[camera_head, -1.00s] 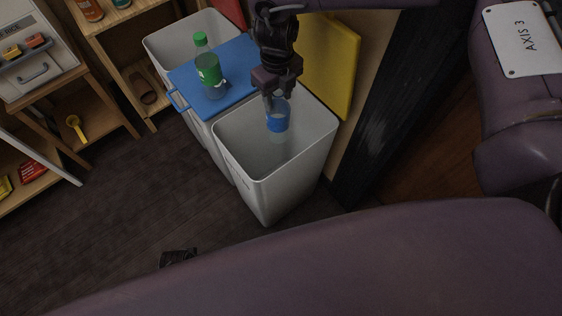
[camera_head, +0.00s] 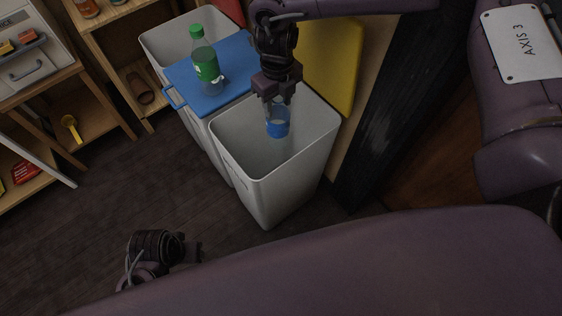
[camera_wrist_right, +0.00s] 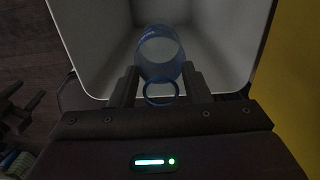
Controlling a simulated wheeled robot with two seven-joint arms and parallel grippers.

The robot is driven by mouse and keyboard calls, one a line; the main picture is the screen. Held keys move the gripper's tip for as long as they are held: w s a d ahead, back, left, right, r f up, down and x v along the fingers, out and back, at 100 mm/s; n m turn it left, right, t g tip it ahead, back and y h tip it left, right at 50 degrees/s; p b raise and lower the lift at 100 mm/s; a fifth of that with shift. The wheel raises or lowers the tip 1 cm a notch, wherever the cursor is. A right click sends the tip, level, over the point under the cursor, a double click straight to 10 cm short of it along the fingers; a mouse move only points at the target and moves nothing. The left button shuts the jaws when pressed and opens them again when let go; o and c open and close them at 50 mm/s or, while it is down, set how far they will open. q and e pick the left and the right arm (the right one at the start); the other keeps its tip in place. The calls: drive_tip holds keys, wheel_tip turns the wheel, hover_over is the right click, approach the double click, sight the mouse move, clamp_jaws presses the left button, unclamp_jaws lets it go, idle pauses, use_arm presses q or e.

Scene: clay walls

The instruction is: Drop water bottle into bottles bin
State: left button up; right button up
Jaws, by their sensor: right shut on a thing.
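The water bottle (camera_head: 278,127), clear with a blue band, hangs inside the mouth of the front white bin (camera_head: 268,200). My right gripper (camera_head: 277,99) is shut on the bottle's upper end from above. In the right wrist view the bottle (camera_wrist_right: 160,55) sits between the fingers (camera_wrist_right: 158,82), with the bin's pale inner walls around it. I cannot read the bin's label. My left gripper (camera_head: 180,250) shows at the lower left, partly hidden by my own body; its fingers are not clear.
A green-capped bottle (camera_head: 205,62) stands on the blue lid (camera_head: 236,84) of the middle bin. Another white bin (camera_head: 160,38) is behind it. A yellow panel (camera_head: 332,60) stands beside the front bin. Shelves line the left; the dark floor (camera_head: 130,190) between is clear.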

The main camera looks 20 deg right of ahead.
use_arm(q)
drive_tip(key=shift+r, duration=0.15)
use_arm(e)
drive_tip(key=o, duration=1.3)
wheel_tip(320, 180, up, 8)
drive_tip(key=shift+f+p, duration=0.15)
drive_tip(key=shift+p, duration=0.35)
use_arm(q)
wheel_tip(320, 180, down, 3)
drive_tip(key=shift+w+a+f, duration=0.1)
drive_tip(key=shift+w+f, duration=0.05)
drive_tip(key=shift+f, duration=0.05)
